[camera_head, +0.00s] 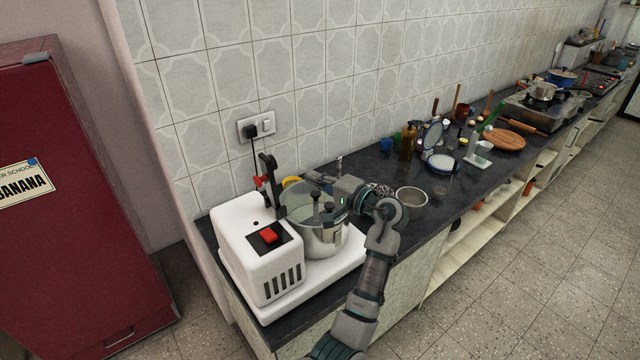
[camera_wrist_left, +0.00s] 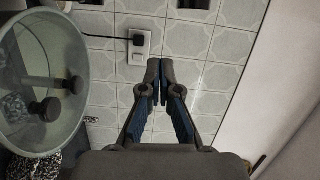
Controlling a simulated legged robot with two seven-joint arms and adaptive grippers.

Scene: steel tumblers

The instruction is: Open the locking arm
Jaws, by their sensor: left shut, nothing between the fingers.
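A white machine (camera_head: 235,232) with a red switch (camera_head: 269,236) stands on the near end of the dark counter. Its steel bowl (camera_head: 322,243) has a clear lid with black knobs; the lid also shows at the left of the left wrist view (camera_wrist_left: 25,60). A black locking arm (camera_head: 271,172) stands upright between the white body and the bowl. My left gripper (camera_head: 310,177) is above the far side of the bowl, right of the locking arm and apparently apart from it. In the left wrist view its fingers (camera_wrist_left: 159,65) are together and empty.
A wall socket with a black plug (camera_head: 254,128) is behind the machine. A steel pot (camera_head: 411,201) stands right of my arm. Bottles, plates and a round wooden board (camera_head: 504,139) are farther along the counter. A red cabinet (camera_head: 70,200) is at the left.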

